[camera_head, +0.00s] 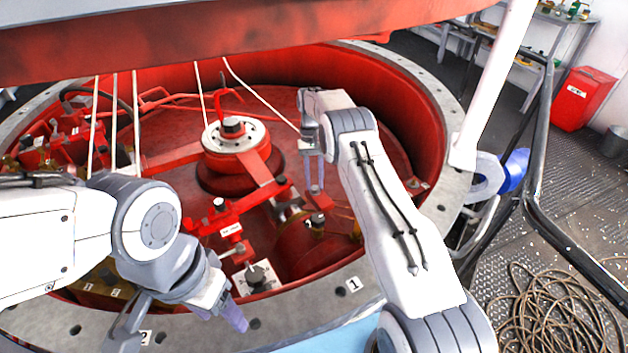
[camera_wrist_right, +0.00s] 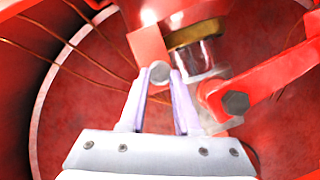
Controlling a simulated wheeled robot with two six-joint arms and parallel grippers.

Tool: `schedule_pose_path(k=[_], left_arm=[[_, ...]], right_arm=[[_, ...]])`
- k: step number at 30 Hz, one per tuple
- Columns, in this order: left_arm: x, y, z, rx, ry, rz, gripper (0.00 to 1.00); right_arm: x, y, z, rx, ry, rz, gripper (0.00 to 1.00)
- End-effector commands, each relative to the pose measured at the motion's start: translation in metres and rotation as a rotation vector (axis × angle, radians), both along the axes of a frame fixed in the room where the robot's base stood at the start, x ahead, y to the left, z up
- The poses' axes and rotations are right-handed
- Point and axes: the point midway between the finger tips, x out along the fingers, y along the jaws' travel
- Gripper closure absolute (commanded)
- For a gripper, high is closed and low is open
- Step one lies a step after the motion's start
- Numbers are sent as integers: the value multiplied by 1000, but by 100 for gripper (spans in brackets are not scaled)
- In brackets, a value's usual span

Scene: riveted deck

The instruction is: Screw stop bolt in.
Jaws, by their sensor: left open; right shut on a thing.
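In the right wrist view, the grey round head of the stop bolt (camera_wrist_right: 159,72) sits between the fingertips of my right gripper (camera_wrist_right: 161,82), which is shut on it. The bolt head is up against a red block (camera_wrist_right: 149,44); its shank is hidden, so I cannot tell how deep it sits. In the head view, my right gripper (camera_head: 316,188) points down inside the red pit, right of the central hub, and the bolt is too small to make out. My left gripper (camera_head: 230,314) is open over the front rim, away from the bolt.
The red hub (camera_head: 237,150) stands in the pit with red linkage arms (camera_head: 240,215) in front. In the wrist view, a red lever with a dark hex bolt (camera_wrist_right: 236,103) lies close right of my fingers. The grey ring rim (camera_head: 434,210) encircles the pit; a red beam (camera_head: 200,45) hangs above.

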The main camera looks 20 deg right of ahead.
Motion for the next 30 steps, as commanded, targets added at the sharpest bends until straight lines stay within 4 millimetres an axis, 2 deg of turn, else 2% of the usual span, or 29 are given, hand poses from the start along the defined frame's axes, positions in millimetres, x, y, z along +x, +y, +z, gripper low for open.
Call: schedule_pose_path(k=[1, 13, 14, 15, 16, 26, 30], left_arm=[[0, 0, 1, 0, 0, 0, 39], [0, 0, 1, 0, 0, 0, 39], [0, 0, 1, 0, 0, 0, 39], [0, 0, 1, 0, 0, 0, 39], [0, 0, 1, 0, 0, 0, 39], [0, 0, 2, 0, 0, 0, 39], [0, 0, 12, 0, 0, 0, 39]], right_arm=[[0, 1, 4, 3, -1, -6, 100], [1, 1, 5, 3, -2, -11, 100], [1, 1, 5, 3, -2, -11, 65], [1, 1, 4, 3, -2, -11, 50], [1, 1, 4, 3, -2, -11, 39], [0, 0, 3, 1, -1, -11, 39], [0, -10, 18, 1, -2, -22, 39]])
